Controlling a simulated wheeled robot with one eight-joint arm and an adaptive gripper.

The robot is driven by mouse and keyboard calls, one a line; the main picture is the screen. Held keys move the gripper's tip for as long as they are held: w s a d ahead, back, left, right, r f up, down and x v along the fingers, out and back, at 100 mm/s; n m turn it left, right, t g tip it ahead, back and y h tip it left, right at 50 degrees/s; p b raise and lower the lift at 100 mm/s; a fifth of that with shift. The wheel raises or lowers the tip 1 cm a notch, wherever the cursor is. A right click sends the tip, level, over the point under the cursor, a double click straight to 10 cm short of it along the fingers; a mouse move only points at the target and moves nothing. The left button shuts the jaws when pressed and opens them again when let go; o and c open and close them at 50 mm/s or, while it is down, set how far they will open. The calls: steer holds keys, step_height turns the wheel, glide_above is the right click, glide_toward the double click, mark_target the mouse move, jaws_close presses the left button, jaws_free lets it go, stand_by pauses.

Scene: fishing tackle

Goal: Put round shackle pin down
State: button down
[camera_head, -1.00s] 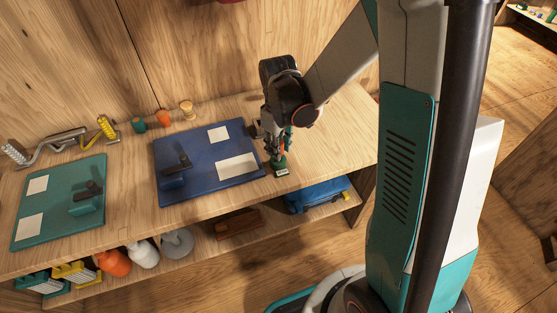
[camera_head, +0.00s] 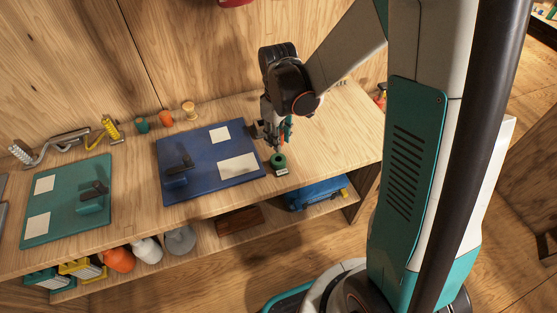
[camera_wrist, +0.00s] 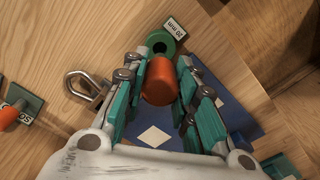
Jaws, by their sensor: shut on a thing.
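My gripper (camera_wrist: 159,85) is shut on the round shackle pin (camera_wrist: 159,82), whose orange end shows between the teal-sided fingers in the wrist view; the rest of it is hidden. In the head view my gripper (camera_head: 276,140) is above the bench, just behind a green ring-shaped holder (camera_head: 279,162). The holder (camera_wrist: 160,42) also shows in the wrist view, beyond the fingertips, with an empty-looking dark hole and a "20 mm" label. A steel shackle (camera_wrist: 73,93) lies left of the fingers in the wrist view.
A blue board (camera_head: 197,188) lies left of the holder, and a teal board (camera_head: 63,228) farther left. Small spools (camera_head: 188,109) stand at the back. Another orange-ended piece (camera_wrist: 8,117) is at the wrist view's left edge. Bare bench lies right of my gripper.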

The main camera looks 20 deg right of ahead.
steer(key=shift+r+p, duration=0.3)
steer(key=shift+r, duration=0.25)
steer(key=w+f+m, duration=0.1)
steer(key=m, duration=0.1)
steer(key=f+m, duration=0.1)
steer(key=m, duration=0.1)
steer(key=w+f+m, duration=0.1)
steer(key=m, duration=0.1)
steer(key=shift+w+f, duration=0.15)
steer(key=shift+w, duration=0.15)
steer(key=shift+a, duration=0.1)
